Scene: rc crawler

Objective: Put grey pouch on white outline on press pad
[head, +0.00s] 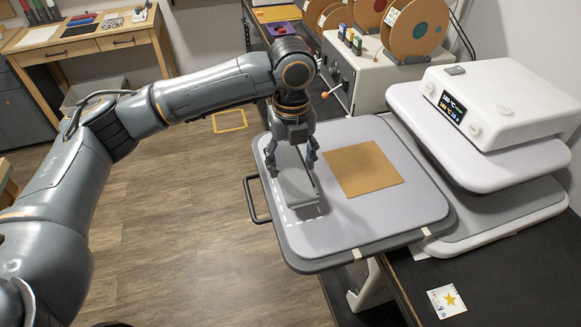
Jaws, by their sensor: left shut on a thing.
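My left gripper (292,161) points down over the left part of the press pad (405,212). Its fingers are shut on the grey pouch (298,188), a flat grey piece between and below the fingertips. The pouch is at or just above the pad; I cannot tell if it touches. The white outline (305,212) is dashed and shows in part around the pouch's lower end and side; the rest is hidden by the pouch and gripper. My right gripper is not in view.
A brown square sheet (363,168) lies on the pad right of the pouch. The white heat press head (505,103) with a lit display stands at the right. A black handle (254,199) sticks out at the pad's left edge. A star card (447,301) lies on the dark bench.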

